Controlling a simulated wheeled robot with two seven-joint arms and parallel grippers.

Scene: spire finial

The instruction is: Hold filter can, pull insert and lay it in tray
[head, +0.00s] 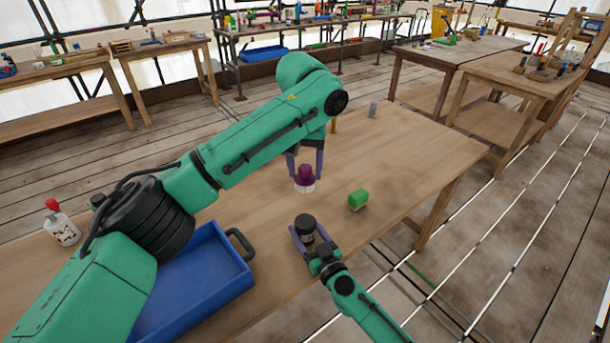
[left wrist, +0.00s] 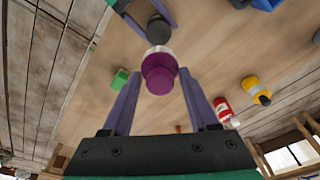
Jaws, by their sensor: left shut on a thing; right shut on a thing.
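The insert (head: 305,172) has a purple top and a pale lower part. My left gripper (head: 305,163) is shut on its purple top and holds it upright above the table. The insert also shows between the fingers in the left wrist view (left wrist: 160,72). The dark filter can (head: 305,223) is held in my right gripper (head: 309,236), nearer the table's front edge. The can also shows just beyond the insert in the left wrist view (left wrist: 158,28). In the head view a gap shows between insert and can. The blue tray (head: 240,285) lies at the left, partly hidden by my left arm.
A green block (head: 358,198) lies right of the insert. A white bottle with a red cap (head: 62,225) stands at the far left, and a grey cylinder (head: 373,108) at the back. A yellow bottle (left wrist: 256,90) and a red one (left wrist: 225,111) show in the left wrist view. The table's right side is clear.

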